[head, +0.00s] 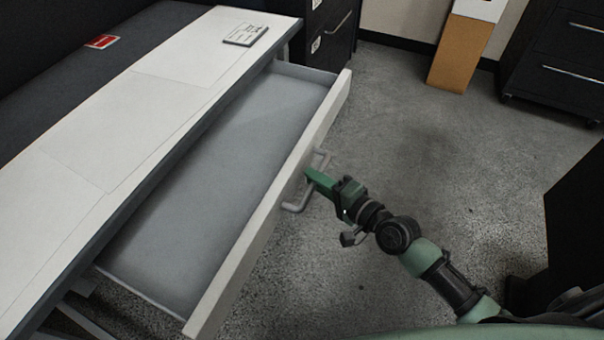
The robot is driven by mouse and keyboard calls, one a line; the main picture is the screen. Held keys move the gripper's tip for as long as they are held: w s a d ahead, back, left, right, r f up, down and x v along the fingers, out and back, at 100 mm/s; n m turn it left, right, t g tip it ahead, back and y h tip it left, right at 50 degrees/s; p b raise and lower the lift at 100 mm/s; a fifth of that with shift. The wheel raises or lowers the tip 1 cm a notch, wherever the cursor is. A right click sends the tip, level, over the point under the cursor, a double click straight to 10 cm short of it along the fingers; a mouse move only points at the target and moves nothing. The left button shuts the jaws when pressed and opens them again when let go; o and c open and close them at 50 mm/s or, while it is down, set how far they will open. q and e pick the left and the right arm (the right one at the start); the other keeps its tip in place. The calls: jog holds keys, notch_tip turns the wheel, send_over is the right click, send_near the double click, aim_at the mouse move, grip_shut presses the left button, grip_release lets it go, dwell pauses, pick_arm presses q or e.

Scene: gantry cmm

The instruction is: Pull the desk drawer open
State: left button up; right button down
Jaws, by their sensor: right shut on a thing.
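The desk (110,115) has a white top and stands on the left of the head view. Its drawer (290,190) is pulled out a long way, and its grey inside looks empty. A pale bar handle (322,158) is on the drawer's front face. My right gripper (312,176) is green and dark and is shut on the handle near its middle. The fingers hide part of the bar. My left gripper is not in the head view.
A small labelled plate (245,35) lies on the desk top. A black cabinet (330,30) stands behind the desk, and another (560,55) stands at the back right. An orange-brown box (461,52) stands by the wall. The grey floor (430,150) right of the drawer is clear.

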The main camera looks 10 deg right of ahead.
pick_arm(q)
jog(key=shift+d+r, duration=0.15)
pick_arm(e)
jog(key=shift+s+d, duration=0.3)
jog(key=c, duration=1.4)
grip_release()
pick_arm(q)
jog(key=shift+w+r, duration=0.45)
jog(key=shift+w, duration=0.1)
pick_arm(e)
jog(key=v, duration=0.7)
jog(key=shift+s+d, duration=0.25)
jog(key=shift+s, duration=0.05)
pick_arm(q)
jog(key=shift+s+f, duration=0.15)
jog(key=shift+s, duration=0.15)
